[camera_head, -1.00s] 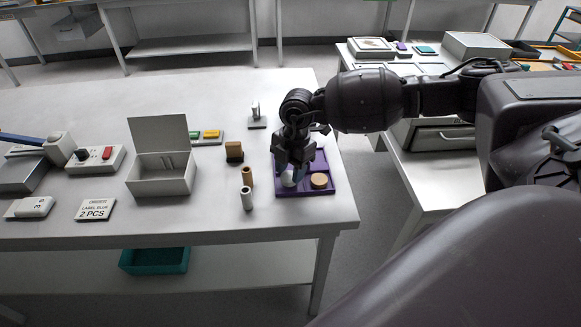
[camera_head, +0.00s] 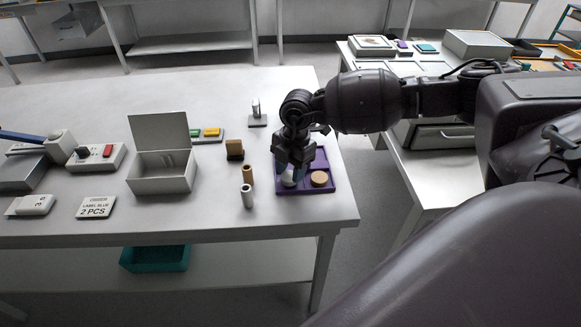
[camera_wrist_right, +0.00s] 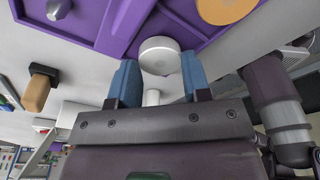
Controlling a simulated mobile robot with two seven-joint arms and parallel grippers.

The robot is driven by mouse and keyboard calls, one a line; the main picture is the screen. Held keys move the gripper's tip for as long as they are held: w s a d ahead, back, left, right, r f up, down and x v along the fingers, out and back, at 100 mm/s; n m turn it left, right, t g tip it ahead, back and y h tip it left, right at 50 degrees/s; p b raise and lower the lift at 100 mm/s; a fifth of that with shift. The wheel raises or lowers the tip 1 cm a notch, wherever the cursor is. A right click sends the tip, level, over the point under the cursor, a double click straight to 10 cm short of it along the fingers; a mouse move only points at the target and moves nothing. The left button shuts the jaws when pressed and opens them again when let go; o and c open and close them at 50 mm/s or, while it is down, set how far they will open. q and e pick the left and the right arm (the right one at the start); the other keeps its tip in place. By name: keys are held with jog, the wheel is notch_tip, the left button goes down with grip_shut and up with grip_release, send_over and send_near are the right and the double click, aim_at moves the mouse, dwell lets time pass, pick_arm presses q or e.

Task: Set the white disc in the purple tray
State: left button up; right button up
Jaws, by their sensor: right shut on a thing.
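The purple tray (camera_head: 309,190) lies at the right end of the white table and is divided into compartments. A tan disc (camera_head: 319,179) sits in its near right compartment. The white disc (camera_head: 288,181) is at the near left compartment, partly hidden by my right gripper (camera_head: 291,172). In the right wrist view, the white disc (camera_wrist_right: 160,55) is between the blue fingertips of my right gripper (camera_wrist_right: 160,72), which is shut on it. Whether the disc touches the tray floor I cannot tell. My left gripper is not in view.
A dark and tan block (camera_head: 235,150) and an open grey box (camera_head: 163,172) are farther left. A side table (camera_head: 440,170) stands to the right.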

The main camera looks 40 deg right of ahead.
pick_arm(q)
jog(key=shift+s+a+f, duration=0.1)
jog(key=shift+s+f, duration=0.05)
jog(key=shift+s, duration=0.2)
pick_arm(e)
jog(key=shift+f, duration=0.15)
jog(key=o, duration=1.2)
jog(key=shift+o, duration=1.6)
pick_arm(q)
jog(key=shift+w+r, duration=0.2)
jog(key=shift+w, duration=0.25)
pick_arm(e)
jog(key=shift+o, duration=0.2)
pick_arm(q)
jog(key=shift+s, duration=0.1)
